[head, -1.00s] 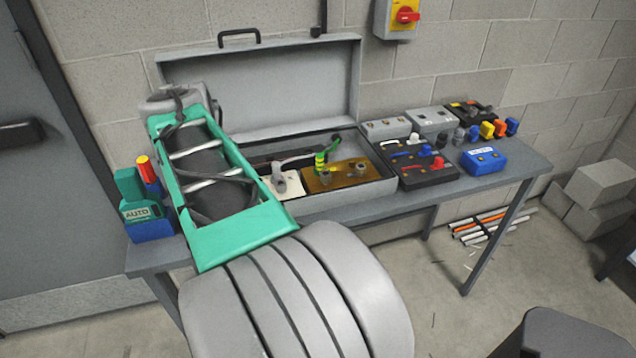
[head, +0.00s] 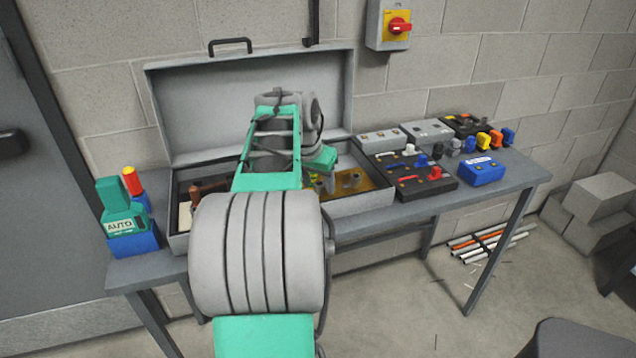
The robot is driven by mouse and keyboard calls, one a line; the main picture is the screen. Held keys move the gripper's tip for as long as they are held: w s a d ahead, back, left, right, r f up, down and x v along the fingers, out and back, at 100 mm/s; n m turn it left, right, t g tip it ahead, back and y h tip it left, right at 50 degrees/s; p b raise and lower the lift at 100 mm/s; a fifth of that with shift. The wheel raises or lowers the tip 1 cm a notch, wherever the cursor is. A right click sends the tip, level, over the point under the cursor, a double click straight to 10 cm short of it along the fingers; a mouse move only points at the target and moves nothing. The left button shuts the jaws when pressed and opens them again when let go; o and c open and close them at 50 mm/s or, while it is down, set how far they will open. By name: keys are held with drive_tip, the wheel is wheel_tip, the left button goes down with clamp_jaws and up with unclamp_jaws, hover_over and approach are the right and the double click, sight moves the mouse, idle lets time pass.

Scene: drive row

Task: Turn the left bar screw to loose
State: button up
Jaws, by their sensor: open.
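The open grey case (head: 375,207) stands on the bench, and a brass-coloured plate (head: 375,190) lies in its right part. A grey screw post (head: 350,180) shows on the plate. To its left, the left screw is mostly covered by my wrist, with only bits of yellow-green and grey visible there. My arm reaches over the middle of the case. My gripper (head: 319,182) points down at the left part of the brass plate. It is open, but its fingertips are largely hidden, and I cannot tell whether they touch the screw.
The raised lid (head: 200,110) stands behind my arm. A brown-handled item (head: 208,188) lies in the case's left part. A green AUTO device (head: 122,212) is at the bench's left end. A black unit (head: 425,187) and a blue box (head: 482,171) stand to the right.

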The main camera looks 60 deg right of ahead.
clamp_jaws()
idle(0.4)
drive_tip(key=shift+n, duration=0.4)
drive_tip(key=n, duration=0.1)
drive_tip(key=n+t+b, duration=0.1)
drive_tip(key=shift+s+n, duration=0.2)
drive_tip(key=shift+n, duration=0.2)
drive_tip(key=n, duration=0.1)
drive_tip(key=n+t+p, duration=0.1)
drive_tip(key=n, duration=0.1)
drive_tip(key=n+t+p, duration=0.1)
drive_tip(key=shift+s+d+r+y, duration=0.15)
drive_tip(key=shift+s+r+y, duration=0.1)
drive_tip(key=shift+y, duration=0.15)
drive_tip(key=n+y+p, duration=0.1)
drive_tip(key=n+p, duration=0.1)
drive_tip(key=n, duration=0.1)
drive_tip(key=n+t+p, duration=0.1)
drive_tip(key=n+p, duration=0.1)
drive_tip(key=shift+d+n+y, duration=0.2)
drive_tip(key=shift+n+y, duration=0.2)
drive_tip(key=shift+d+f+n+t+y+p, duration=0.1)
drive_tip(key=shift+n+t+y+p, duration=0.4)
drive_tip(key=shift+n+p, duration=1.3)
drive_tip(key=shift+y, duration=0.3)
